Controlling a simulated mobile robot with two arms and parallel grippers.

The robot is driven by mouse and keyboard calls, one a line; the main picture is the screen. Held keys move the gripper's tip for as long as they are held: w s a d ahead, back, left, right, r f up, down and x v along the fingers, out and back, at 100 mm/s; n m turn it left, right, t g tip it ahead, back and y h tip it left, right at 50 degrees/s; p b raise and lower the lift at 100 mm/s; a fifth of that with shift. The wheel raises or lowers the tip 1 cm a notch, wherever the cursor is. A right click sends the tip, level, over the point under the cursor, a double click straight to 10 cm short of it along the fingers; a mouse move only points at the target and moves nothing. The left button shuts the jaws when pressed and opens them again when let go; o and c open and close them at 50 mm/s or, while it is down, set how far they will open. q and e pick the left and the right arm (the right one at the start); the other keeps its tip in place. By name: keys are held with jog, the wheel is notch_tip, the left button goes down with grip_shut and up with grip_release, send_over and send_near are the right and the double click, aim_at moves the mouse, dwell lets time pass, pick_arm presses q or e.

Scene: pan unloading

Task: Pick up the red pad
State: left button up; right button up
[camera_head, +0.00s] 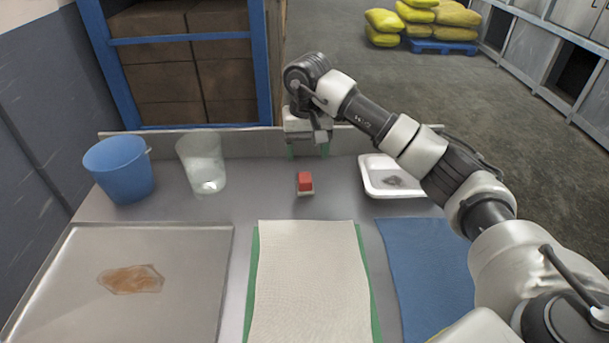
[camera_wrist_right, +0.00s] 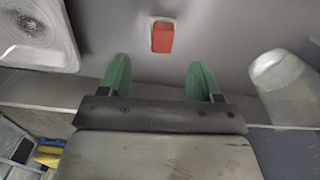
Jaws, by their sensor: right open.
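The red pad (camera_head: 304,181) is a small block on a pale base, lying on the grey table behind the white cloth. In the right wrist view the red pad (camera_wrist_right: 162,37) lies ahead of the fingertips, between their lines. My right gripper (camera_head: 307,151) hangs over the back part of the table, behind the pad and apart from it. Its two green fingers (camera_wrist_right: 158,72) are spread with nothing between them. My left gripper does not show in either view.
A blue bucket (camera_head: 120,170) and a clear container (camera_head: 203,163) stand left of the pad. A white tray (camera_head: 374,188) with a dark stain is at right. In front lie a metal tray (camera_head: 75,245) with a brown stain, a white cloth (camera_head: 308,285) over green, and a blue cloth (camera_head: 425,265).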

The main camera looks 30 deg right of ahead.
aim_at(305, 177)
jog(key=f, duration=0.3)
jog(key=shift+s+a+f, duration=0.1)
jog(key=shift+s+f, duration=0.1)
jog(key=f+p, duration=0.1)
jog(key=f, duration=0.1)
jog(key=w+f, duration=0.1)
jog(key=f, duration=0.1)
jog(key=shift+w+f+p, duration=0.1)
jog(key=shift+f+p, duration=0.3)
jog(key=shift+f, duration=0.4)
jog(key=shift+c, duration=0.3)
jog(key=c, duration=1)
